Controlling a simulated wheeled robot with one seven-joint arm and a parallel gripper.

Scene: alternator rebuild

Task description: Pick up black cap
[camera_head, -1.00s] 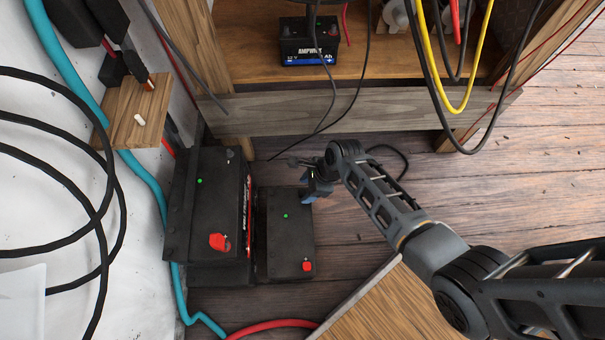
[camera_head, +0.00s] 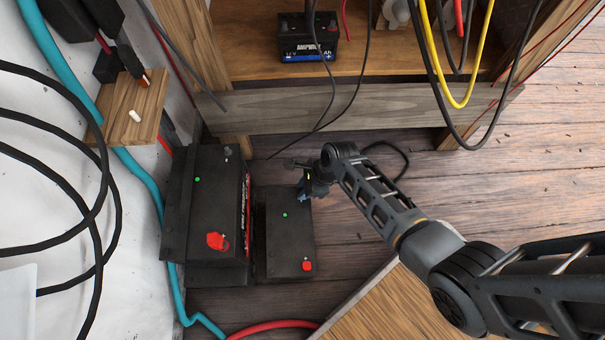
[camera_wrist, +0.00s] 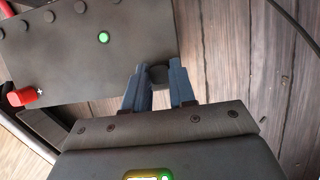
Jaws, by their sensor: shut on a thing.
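The black cap (camera_wrist: 158,76) is between the two blue fingertips of my gripper (camera_wrist: 160,84) in the wrist view. The fingers are shut on it, one on each side. In the head view my gripper (camera_head: 307,190) is over the far right corner of the smaller black battery (camera_head: 284,240). This battery also shows in the wrist view (camera_wrist: 70,50), with a green light on top and a red terminal cap (camera_wrist: 20,96) at its left. In the head view the black cap is too small and hidden by my gripper to make out. Whether it still touches the battery I cannot tell.
A larger black battery (camera_head: 208,215) with a red cap stands just left of the smaller one. A wooden shelf (camera_head: 330,110) with an Ampwon battery (camera_head: 307,38) is behind. Cables hang at the right. Wooden floor (camera_head: 450,185) to the right is open.

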